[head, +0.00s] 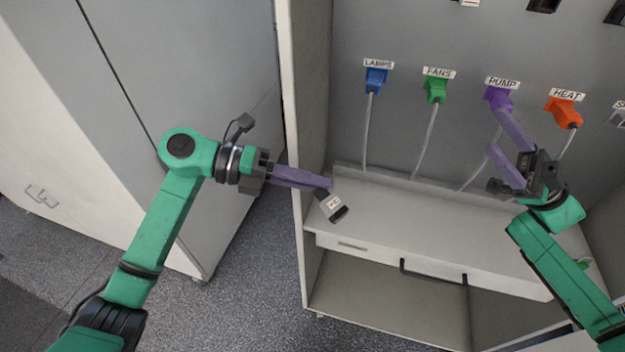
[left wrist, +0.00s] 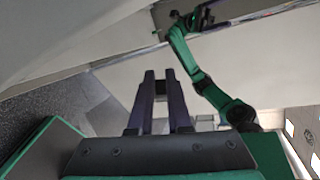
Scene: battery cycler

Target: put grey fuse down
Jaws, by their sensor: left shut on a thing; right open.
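The grey fuse (head: 331,205), a small block with a pale label and a dark end, is at the fingertips of my left gripper (head: 325,184). The left gripper is shut on it, and the fuse shows tilted in front of the left end of the grey worktop (head: 400,205). I cannot tell its exact height above the worktop. In the left wrist view, a dark block (left wrist: 160,87) shows between the fingertips. My right gripper (head: 495,128) is open, its purple fingers near the purple PUMP plug (head: 496,95); contact is unclear.
Blue LAMPS (head: 375,80), green FANS (head: 436,90) and orange HEAT (head: 564,110) plugs sit on the back panel, with cables hanging to the worktop. The cabinet's left side wall (head: 291,100) stands beside my left gripper. The middle of the worktop looks clear. A drawer (head: 350,245) is below.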

